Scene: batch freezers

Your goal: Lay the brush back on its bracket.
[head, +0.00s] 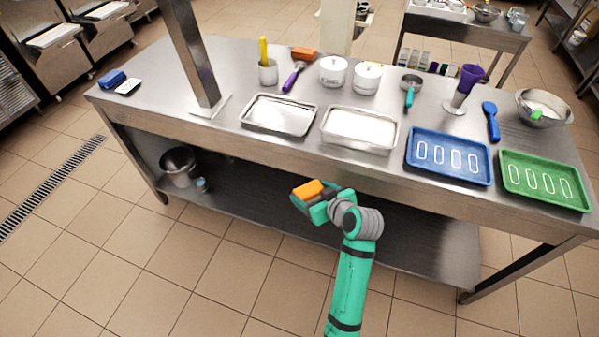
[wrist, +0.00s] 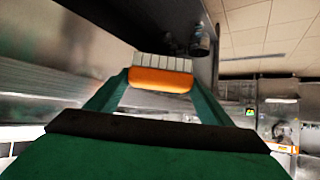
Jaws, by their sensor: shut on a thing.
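My gripper (head: 309,191) is shut on the brush, an orange block (head: 308,188) in the head view. In the wrist view the orange brush body (wrist: 160,79) lies between the fingertips, with a row of pale bristles (wrist: 165,63) on its upper side in the picture. My gripper is in front of the steel table's near edge, apart from the tabletop. I cannot pick out the bracket in either view.
The steel table (head: 225,138) carries two steel trays (head: 278,114) (head: 358,128), a blue tray (head: 448,156), a green tray (head: 545,180), white pots and utensils. A steel post (head: 190,50) rises at left. A steel bowl (head: 178,165) sits on the lower shelf. Tiled floor (head: 190,275) at front left is clear.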

